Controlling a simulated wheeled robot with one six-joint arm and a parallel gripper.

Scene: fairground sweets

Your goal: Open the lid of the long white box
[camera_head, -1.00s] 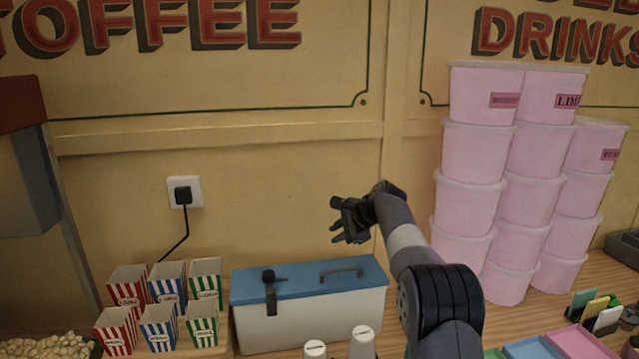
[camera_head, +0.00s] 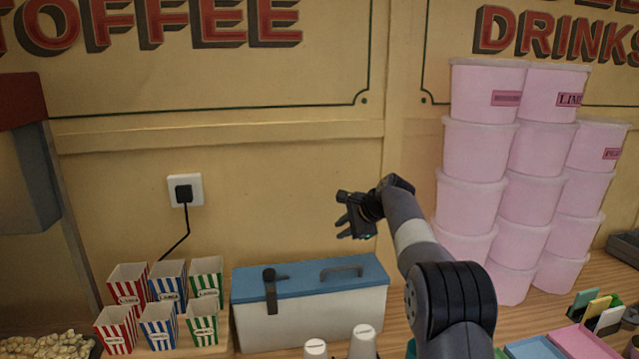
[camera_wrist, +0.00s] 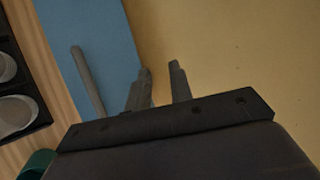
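The long white box (camera_head: 310,319) stands on the wooden counter against the wall, with its blue lid (camera_head: 312,277) closed. A dark bar handle (camera_head: 342,271) is on the lid's right half, and a dark latch (camera_head: 270,290) hangs over the front edge at the left. My gripper (camera_head: 345,226) is above the right half of the box, apart from the lid. In the wrist view the two fingers (camera_wrist: 158,84) are parted with nothing between them. The blue lid (camera_wrist: 100,35) and its handle (camera_wrist: 88,80) lie to the left of the fingers there.
Striped cartons (camera_head: 162,308) stand close left of the box. Two pale cups (camera_head: 362,341) stand in front of it. Tall stacks of pink tubs (camera_head: 470,150) rise to the right. The wall (camera_head: 290,200) is close behind the box.

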